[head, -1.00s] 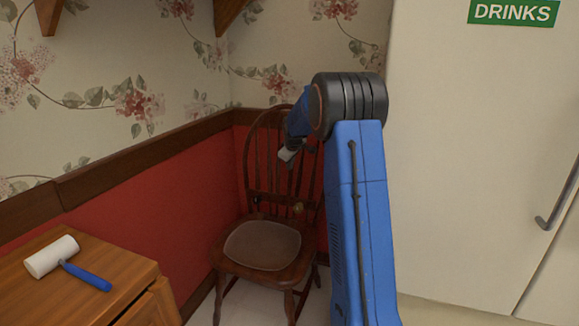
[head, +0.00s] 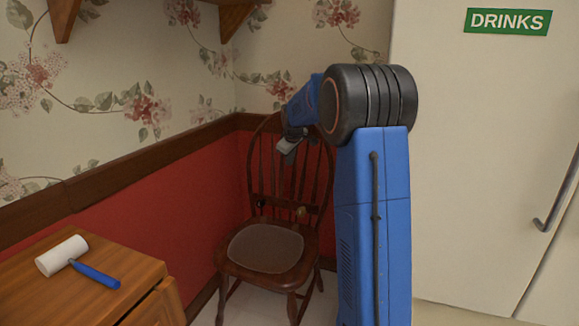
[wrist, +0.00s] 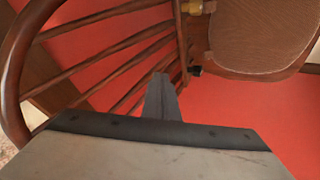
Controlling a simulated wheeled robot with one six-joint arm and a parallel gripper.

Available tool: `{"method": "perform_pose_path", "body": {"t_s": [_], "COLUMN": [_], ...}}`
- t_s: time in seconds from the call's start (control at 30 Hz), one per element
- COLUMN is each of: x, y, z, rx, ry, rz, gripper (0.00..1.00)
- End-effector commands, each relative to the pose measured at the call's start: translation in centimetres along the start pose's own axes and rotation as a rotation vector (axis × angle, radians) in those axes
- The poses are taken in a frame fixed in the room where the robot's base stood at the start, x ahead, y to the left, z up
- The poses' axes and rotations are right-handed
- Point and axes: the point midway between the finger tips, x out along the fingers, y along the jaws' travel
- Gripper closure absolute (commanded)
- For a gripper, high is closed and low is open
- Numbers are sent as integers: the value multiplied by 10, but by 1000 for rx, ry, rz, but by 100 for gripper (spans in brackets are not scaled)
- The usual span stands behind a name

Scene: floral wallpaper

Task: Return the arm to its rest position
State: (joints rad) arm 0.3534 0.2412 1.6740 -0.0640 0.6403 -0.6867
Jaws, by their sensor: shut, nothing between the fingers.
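My blue arm stands upright in the middle of the head view, bent at a dark ribbed joint. My gripper (head: 289,148) hangs from the arm's far end, in front of the back of a wooden chair. In the wrist view my gripper (wrist: 162,84) is shut, its fingers together with nothing between them. The chair's curved back and spindles lie beyond it there. I cannot tell whether the gripper touches the chair.
The wooden chair (head: 265,248) stands in the corner by the red wall panel. A white-headed mallet with a blue handle (head: 64,257) lies on a wooden cabinet (head: 40,299) at lower left. A white fridge (head: 470,150) labelled DRINKS stands at right. Wooden shelf brackets (head: 62,18) are above.

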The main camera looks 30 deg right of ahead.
Motion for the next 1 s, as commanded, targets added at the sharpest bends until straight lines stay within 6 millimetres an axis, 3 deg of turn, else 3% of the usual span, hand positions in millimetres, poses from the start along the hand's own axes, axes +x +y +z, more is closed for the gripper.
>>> {"method": "perform_pose_path", "body": {"t_s": [0.47, 0.67, 1.0], "x": [-22, -71, -162], "y": [-8, -51, -148], "z": [1, 13, 62], "rx": [6, 47, 142], "ry": [1, 6, 1], "rz": [-5, -30, -90], "gripper": [100, 100, 100]}}
